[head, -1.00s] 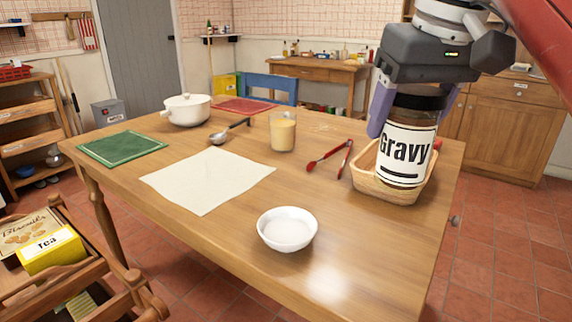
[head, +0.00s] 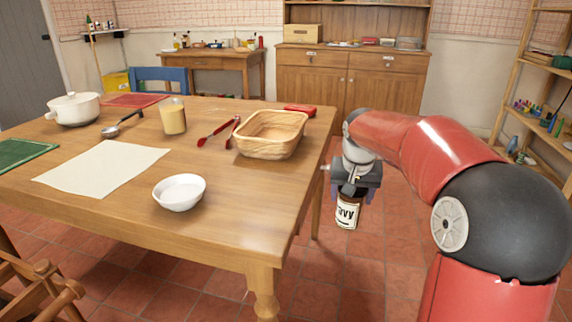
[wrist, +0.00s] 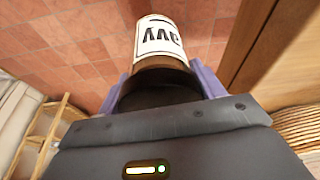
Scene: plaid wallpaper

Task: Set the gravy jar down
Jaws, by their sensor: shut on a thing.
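The gravy jar (head: 347,213) has a white label with dark letters and a dark lid. My gripper (head: 352,195) is shut on it near the lid. The jar hangs upright beyond the table's right edge, over the red tile floor. In the wrist view, the jar (wrist: 160,42) shows between the two purple fingers of my gripper (wrist: 160,88), with its label partly in view. The wooden table (head: 235,205) stands to the left of the jar.
An empty wicker basket (head: 270,150) sits at the table's right side. Red tongs (head: 218,132), a glass of yellow liquid (head: 173,117), a white bowl (head: 180,198) and a cream cloth (head: 100,167) are on the table. Bare wood lies at the front right.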

